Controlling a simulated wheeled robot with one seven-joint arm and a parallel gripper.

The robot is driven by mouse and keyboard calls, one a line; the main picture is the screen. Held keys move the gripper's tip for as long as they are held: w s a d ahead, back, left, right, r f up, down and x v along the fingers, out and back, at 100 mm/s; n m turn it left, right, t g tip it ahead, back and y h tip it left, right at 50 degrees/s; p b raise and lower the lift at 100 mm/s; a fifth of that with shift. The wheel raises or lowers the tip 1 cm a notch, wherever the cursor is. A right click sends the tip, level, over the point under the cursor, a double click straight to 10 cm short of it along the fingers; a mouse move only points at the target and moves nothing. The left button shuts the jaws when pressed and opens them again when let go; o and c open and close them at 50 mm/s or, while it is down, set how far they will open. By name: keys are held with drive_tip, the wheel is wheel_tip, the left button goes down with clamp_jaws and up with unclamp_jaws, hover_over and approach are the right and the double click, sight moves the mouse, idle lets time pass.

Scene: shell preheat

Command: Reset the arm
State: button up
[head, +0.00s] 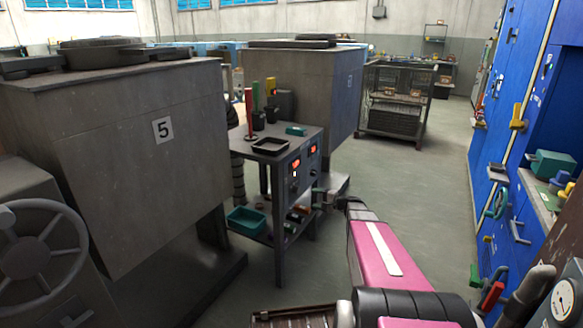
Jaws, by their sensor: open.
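My arm, with a pink link and dark joints, reaches up from the bottom right toward the middle of the head view. My gripper (319,197) is at its far end, small and grey, close to the right front side of the small metal stand (262,155) in the picture. It is open, and I see nothing held in it. Whether it touches the stand cannot be told.
The stand carries a black tray (271,145), red and green upright handles, lit displays and a lower teal bin (248,221). A large grey box marked 5 (120,150) fills the left. Blue cabinets (491,130) line the right. Floor beyond the arm is clear toward a wire cage cart (396,100).

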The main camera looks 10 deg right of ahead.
drive_tip(key=s+a+f+n+g+h, duration=0.25)
drive_tip(key=s+a+g, duration=0.2)
drive_tip(key=s, duration=0.45)
drive_tip(key=s+a+f+n+g+h, duration=0.1)
drive_tip(key=s+a+n+g+h, duration=0.3)
drive_tip(key=s, duration=0.4)
drive_tip(key=s+d+r+n+g+h, duration=0.1)
drive_tip(key=s+h, duration=0.2)
drive_tip(key=s, duration=0.3)
drive_tip(key=s+n+g+h, duration=0.1)
drive_tip(key=s+n+h, duration=0.1)
drive_tip(key=s, duration=0.4)
drive_tip(key=shift+d+r+h, duration=0.4)
drive_tip(key=shift+h, duration=0.25)
